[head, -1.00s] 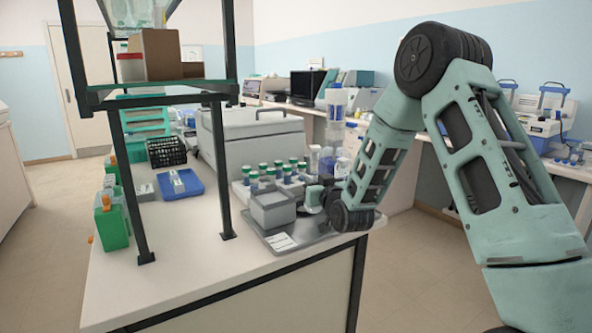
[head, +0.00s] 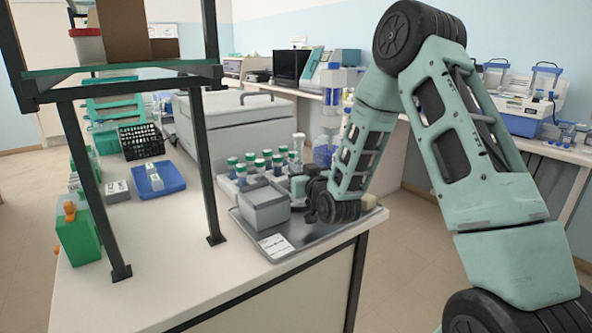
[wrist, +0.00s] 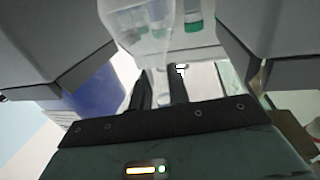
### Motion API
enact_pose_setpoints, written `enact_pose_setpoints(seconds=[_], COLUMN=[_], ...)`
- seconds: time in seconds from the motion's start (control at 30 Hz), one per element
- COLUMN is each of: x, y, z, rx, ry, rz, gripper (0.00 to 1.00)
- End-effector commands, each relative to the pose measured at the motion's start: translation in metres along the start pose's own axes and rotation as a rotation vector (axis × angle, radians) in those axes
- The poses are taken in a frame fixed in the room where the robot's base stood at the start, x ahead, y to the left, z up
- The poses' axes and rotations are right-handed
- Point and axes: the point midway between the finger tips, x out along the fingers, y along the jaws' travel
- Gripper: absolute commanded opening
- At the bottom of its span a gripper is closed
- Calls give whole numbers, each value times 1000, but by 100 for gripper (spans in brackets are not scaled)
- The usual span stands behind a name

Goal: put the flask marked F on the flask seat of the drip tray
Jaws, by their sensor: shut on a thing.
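My gripper (wrist: 160,88) is shut on the narrow end of a translucent, pale flask (wrist: 140,28), which fills the upper middle of the wrist view. No letter F is readable on it. In the head view my gripper (head: 300,186) is low over the bench corner, partly hidden by my wrist. A pale upright shape behind it may be the flask, but I cannot be sure. The grey metal drip tray (head: 315,232) lies on the bench corner below my wrist. A flask seat cannot be made out; my arm covers part of the tray.
A grey box (head: 263,211) and a white label card (head: 276,245) are on the tray. Several green-capped bottles (head: 250,161) stand behind it. A large grey machine (head: 240,125) is farther back. A dark-framed shelf (head: 125,75) rises at left. Bare bench lies left of the tray.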

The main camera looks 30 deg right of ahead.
Motion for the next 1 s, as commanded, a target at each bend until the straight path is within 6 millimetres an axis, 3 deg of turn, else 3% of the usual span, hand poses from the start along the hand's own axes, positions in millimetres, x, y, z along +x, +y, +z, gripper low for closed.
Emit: enact_pose_setpoints(seconds=[0.7, 0.73, 0.8, 1.0], x=[0, 0, -1, -2], y=[0, 0, 0, 0], z=[15, 16, 17, 19], rx=[-2, -2, -3, -4], ry=[-8, -10, -13, -17], rz=[1, 1, 1, 1], gripper=[5, 26, 39, 39])
